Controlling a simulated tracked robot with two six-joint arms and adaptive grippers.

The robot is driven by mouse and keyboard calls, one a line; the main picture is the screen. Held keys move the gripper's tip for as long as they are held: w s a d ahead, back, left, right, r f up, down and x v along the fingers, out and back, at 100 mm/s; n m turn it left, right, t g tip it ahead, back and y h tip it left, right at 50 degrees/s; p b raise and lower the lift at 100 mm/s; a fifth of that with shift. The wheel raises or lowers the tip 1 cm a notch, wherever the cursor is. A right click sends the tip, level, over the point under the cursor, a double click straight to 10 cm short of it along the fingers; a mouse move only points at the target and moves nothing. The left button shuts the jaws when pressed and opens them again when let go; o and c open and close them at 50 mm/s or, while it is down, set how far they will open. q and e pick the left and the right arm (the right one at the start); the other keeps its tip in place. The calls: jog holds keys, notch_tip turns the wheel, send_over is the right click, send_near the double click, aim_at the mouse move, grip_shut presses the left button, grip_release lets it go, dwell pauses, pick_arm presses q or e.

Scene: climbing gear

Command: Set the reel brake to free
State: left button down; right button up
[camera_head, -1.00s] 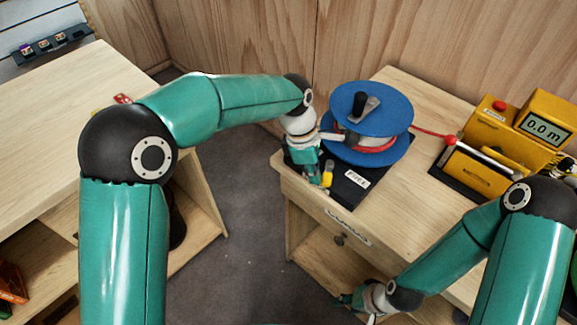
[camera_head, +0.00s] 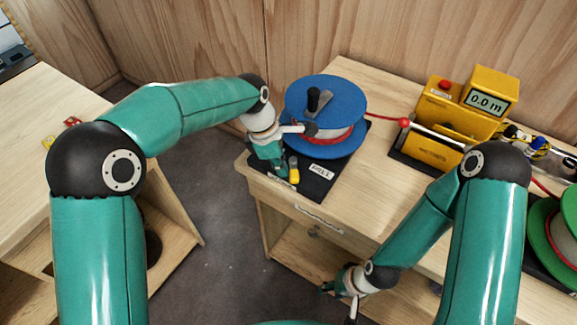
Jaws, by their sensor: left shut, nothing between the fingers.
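The blue reel (camera_head: 345,92) with red cord stands on a black base plate (camera_head: 318,185) with a white label, on the wooden bench. A small yellow handle (camera_head: 293,168), apparently the brake lever, stands at the plate's front left. My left gripper (camera_head: 281,171) is shut and empty, pointing down close to the left side of this handle. Whether it touches the handle cannot be told. The handle's lower end and any brake markings are too small to read. My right gripper (camera_head: 328,288) hangs low in front of the bench, away from the reel; its fingers are too small to judge.
Red cord runs from the reel to a yellow meter (camera_head: 487,103) reading 0.0 m. A green reel (camera_head: 565,225) stands at the right edge. Another wooden bench (camera_head: 35,120) is at left, with floor between. The wooden wall stands behind.

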pick_arm(q)
jog(key=shift+a, duration=0.1)
jog(key=a, duration=0.4)
jog(key=v, duration=0.9)
jog(key=shift+r+b, duration=0.3)
jog(key=shift+r, duration=0.15)
jog(key=shift+s+a, duration=0.1)
